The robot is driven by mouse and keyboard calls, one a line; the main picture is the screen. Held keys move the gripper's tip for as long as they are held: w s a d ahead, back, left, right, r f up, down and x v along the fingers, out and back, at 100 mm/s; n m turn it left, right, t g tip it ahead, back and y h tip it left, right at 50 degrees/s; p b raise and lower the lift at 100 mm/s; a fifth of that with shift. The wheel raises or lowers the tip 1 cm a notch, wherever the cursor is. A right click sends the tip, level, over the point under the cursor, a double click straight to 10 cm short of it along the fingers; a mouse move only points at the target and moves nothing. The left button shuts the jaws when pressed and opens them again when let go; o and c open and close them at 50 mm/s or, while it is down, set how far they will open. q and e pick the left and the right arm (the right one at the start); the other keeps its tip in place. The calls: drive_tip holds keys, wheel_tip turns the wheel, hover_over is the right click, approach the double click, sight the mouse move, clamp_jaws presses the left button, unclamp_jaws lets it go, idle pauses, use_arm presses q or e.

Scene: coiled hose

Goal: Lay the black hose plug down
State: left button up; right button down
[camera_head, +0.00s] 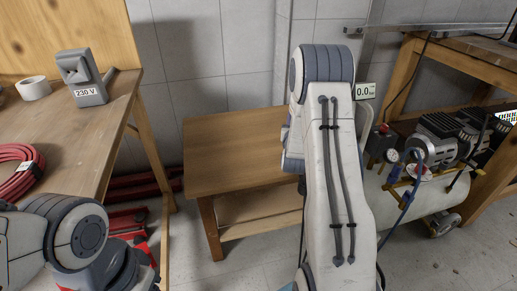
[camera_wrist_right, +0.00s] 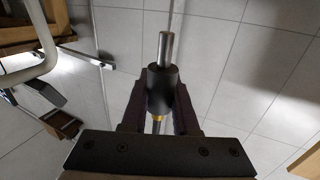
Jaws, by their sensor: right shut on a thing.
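The black hose plug (camera_wrist_right: 160,76) is in the right wrist view, a black sleeve with a bare metal tip pointing up the picture. A little brass colour shows below the sleeve. My right gripper (camera_wrist_right: 160,98) is shut on the plug, with one dark finger on each side of the sleeve. The plug appears held in the air, with floor tiles and wall behind it. In the head view my right arm hides its gripper and the plug. My left arm shows at the lower left, but its gripper is out of view.
A low wooden table (camera_head: 232,150) with a bare top stands in the middle. The left workbench (camera_head: 112,130) holds a red coiled hose (camera_head: 14,172), a tape roll (camera_head: 33,88) and a grey 230 V box (camera_head: 84,82). A compressor (camera_head: 430,190) stands at the right.

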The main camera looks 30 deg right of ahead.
wheel_tip(320, 180, down, 10)
drive_tip(key=b, duration=0.3)
drive_tip(key=shift+d+f+b, duration=0.1)
drive_tip(key=shift+d+b, duration=0.05)
drive_tip(key=shift+b, duration=0.15)
drive_tip(key=shift+f, duration=0.15)
drive_tip(key=c, duration=0.7)
unclamp_jaws()
